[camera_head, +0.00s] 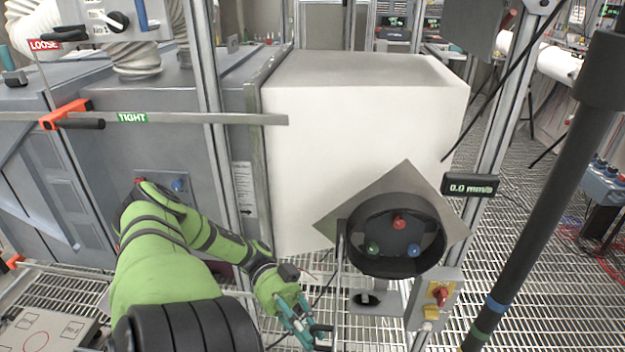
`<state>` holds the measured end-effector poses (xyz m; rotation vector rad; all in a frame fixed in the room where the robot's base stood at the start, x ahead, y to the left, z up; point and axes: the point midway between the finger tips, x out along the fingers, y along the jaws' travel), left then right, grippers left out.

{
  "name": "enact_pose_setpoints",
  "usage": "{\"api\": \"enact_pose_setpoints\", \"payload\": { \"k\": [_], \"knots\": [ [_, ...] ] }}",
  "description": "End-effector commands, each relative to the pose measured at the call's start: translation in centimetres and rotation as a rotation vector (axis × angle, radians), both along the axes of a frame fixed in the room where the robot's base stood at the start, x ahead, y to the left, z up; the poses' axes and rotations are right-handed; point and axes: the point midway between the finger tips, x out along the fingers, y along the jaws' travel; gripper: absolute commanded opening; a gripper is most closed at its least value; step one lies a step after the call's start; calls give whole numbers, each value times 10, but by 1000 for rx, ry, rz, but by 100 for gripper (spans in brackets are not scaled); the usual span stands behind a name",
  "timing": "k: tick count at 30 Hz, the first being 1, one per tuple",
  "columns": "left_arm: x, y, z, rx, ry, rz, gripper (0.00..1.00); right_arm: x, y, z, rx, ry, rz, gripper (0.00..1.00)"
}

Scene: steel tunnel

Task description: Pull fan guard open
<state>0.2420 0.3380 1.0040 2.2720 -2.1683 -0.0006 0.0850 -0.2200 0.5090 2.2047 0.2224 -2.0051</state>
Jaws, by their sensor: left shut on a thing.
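The fan (397,264) is a round black housing on a tilted square grey plate, right of centre, with red, green and blue knobs showing inside it. A thin upright grey bar stands at its left side; it may be the fan guard (339,285) seen nearly edge-on, but I cannot be sure. My left arm is green and reaches in from the lower left. My left gripper (304,328), with teal fingers, is low in the middle, left of and below the fan. It is shut on a small black handle beside the bar. My right gripper is out of view.
A large white block (362,120) stands behind the fan. A switch box (434,300) with a red knob is below right. A small display (470,186) reads 0.0 mm/s. A thick black pole crosses the right side. Grey duct walls are on the left, above grated floor.

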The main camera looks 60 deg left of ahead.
Motion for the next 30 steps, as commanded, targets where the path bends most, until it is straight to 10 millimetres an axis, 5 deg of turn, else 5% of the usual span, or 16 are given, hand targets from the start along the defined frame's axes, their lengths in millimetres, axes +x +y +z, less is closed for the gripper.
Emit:
{"api": "enact_pose_setpoints", "payload": {
  "k": [13, 14, 15, 25, 30],
  "knots": [
    [2, 2, 1, 1, -4, 5, 0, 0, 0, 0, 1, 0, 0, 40],
    [2, 2, 1, 1, -4, 5, 26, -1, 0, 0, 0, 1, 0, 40],
    [2, 2, 1, 1, -5, 5, 29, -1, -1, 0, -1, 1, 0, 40],
    [1, 3, 0, 1, -3, 4, 29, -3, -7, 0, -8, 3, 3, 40],
    [1, 21, 0, 3, -5, 6, 29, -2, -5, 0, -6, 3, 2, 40]
  ]
}}
